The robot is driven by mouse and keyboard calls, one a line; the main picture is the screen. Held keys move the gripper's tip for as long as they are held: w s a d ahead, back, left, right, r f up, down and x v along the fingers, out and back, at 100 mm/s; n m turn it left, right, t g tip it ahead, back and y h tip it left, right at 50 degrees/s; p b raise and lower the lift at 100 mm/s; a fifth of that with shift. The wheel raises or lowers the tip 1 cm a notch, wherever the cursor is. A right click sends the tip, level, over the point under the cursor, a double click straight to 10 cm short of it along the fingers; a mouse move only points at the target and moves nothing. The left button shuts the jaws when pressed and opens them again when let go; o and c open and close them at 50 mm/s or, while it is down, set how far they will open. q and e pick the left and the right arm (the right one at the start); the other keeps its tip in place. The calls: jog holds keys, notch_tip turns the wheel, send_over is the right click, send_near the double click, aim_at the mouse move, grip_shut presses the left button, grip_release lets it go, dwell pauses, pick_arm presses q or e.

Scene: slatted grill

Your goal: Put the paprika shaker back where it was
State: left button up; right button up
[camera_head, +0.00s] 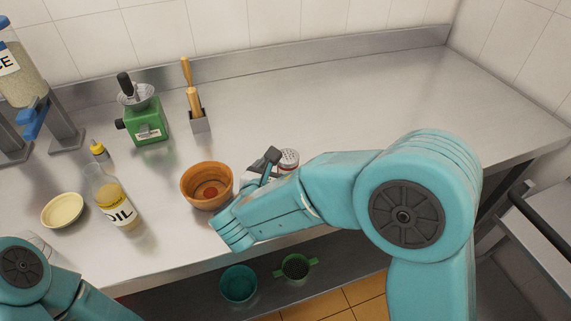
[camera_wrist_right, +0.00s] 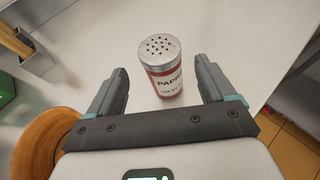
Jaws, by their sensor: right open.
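The paprika shaker (camera_wrist_right: 166,82) has a perforated silver lid and a red and white label. It stands upright on the steel counter in the right wrist view. In the head view only its lid and upper side (camera_head: 289,157) show, behind my right arm. My right gripper (camera_head: 274,163) is open, low over the counter at the shaker. In the right wrist view its two fingers (camera_wrist_right: 160,78) lie either side of the shaker, with gaps on both sides. Only part of my left arm shows at the lower left; its gripper is out of view.
A green grinder (camera_head: 148,125) and utensil holder (camera_head: 200,124) stand behind. The counter's back right is clear.

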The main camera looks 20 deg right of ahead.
jog(key=v, duration=0.7)
jog(key=shift+s+a, duration=0.1)
jog(key=shift+s, duration=0.05)
